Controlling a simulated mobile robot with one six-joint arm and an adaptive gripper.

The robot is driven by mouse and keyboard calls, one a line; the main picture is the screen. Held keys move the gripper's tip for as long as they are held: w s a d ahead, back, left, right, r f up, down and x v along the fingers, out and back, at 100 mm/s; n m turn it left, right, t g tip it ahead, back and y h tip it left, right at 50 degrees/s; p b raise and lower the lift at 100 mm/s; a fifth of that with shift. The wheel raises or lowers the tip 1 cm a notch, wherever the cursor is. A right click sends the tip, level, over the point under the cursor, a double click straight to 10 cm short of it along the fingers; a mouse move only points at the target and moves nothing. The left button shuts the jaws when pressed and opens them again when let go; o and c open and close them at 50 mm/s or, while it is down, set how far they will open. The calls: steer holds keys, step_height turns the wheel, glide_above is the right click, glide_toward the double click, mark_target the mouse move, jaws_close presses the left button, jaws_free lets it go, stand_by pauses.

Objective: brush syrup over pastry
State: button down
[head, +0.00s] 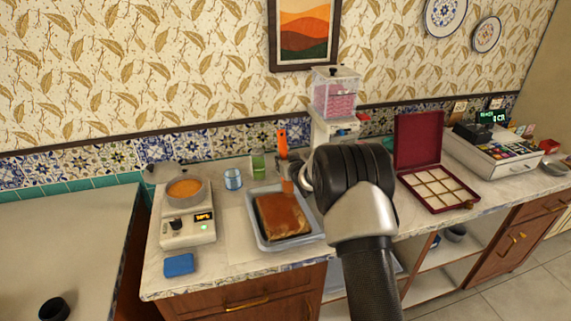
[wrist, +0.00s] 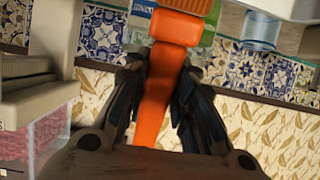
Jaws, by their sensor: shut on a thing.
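My gripper (wrist: 158,95) is shut on an orange brush (wrist: 152,110), with one dark finger on each side of its handle in the wrist view. In the head view the brush (head: 282,145) stands upright over the back of the tray, its lower end close to the pastry; I cannot tell whether it touches. The brown glazed pastry (head: 281,215) lies in a pale blue-grey tray (head: 262,243). A pot of orange syrup (head: 185,188) sits on a white scale-like warmer (head: 187,229) at the left. My arm hides the counter right of the tray.
A blue-striped glass (head: 233,179) and a green glass (head: 258,165) stand behind the tray. A blue sponge (head: 179,264) lies at the front left. A dispenser with pink contents (head: 335,97), an open red box (head: 437,187) and a cash register (head: 490,150) stand to the right.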

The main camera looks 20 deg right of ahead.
mark_target(288, 183)
steer(key=shift+w, duration=0.45)
steer(key=shift+s+d+f+b, duration=0.15)
steer(key=shift+s+b, duration=0.75)
steer(key=shift+s, duration=1.45)
steer(key=shift+s+b, duration=0.75)
steer(key=shift+s, duration=5.6)
steer(key=shift+w+r+p, duration=0.2)
steer(key=shift+w+p, duration=0.25)
steer(key=shift+w, duration=5.35)
steer(key=shift+w+f+p, duration=0.1)
steer(key=shift+w+p, duration=1)
steer(key=shift+w, duration=1.8)
